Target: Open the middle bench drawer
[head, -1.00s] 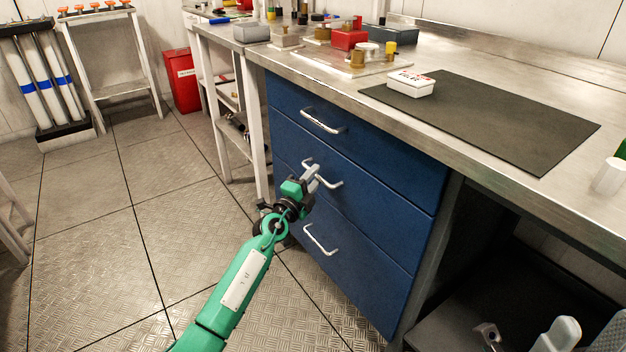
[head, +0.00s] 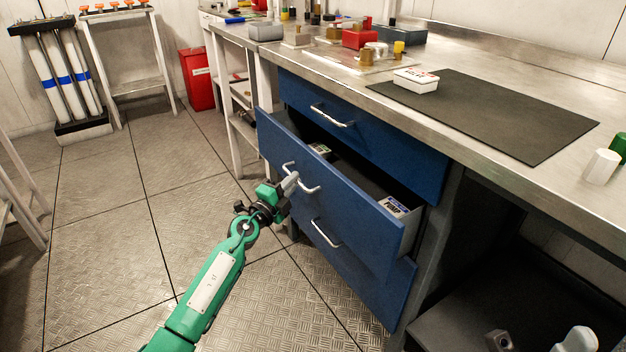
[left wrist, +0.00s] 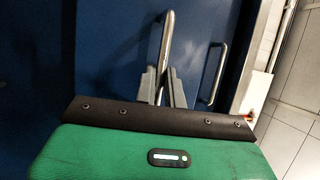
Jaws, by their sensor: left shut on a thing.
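The blue bench cabinet has three drawers with silver bar handles. In the head view the middle drawer (head: 335,202) stands pulled out, and its inside shows behind the front. My left gripper (head: 291,181) is shut on the middle drawer's handle (head: 308,188). In the left wrist view, the two grey fingers (left wrist: 162,88) close around the handle bar (left wrist: 167,45). The top drawer (head: 360,130) and the bottom drawer (head: 352,268) are shut. My right gripper is not in view.
Small boxes (head: 398,207) lie inside the open drawer. The bench top holds a dark mat (head: 490,115), a white box (head: 416,80) and several containers. A red bin (head: 198,80) stands at the back left. The floor left of the drawers is clear.

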